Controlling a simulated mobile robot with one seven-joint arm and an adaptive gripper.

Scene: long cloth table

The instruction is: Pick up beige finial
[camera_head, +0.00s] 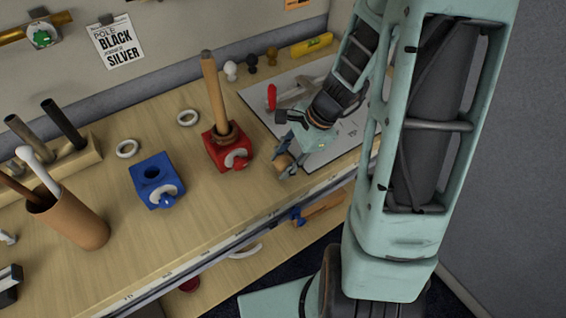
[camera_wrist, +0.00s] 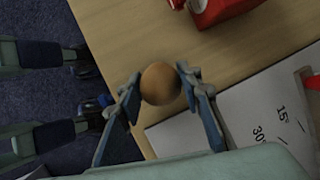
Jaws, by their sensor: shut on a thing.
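The beige finial (camera_wrist: 160,84) is a round tan ball between the two fingers of my gripper (camera_wrist: 158,85) in the wrist view. The fingers press on it from both sides. In the head view my gripper (camera_head: 290,163) is at the table's front edge, right of the red block, and a bit of the finial (camera_head: 282,162) shows brownish between the fingers. Its lower part is hidden, and I cannot tell whether it touches the table.
A red block (camera_head: 222,158) holds an upright wooden pole (camera_head: 212,90); a blue block (camera_head: 152,190) stands left of it. White, black and brown finials (camera_head: 251,61) stand at the back. A marked white sheet (camera_head: 325,150) lies beyond my gripper. A brown cup (camera_head: 75,225) holds sticks.

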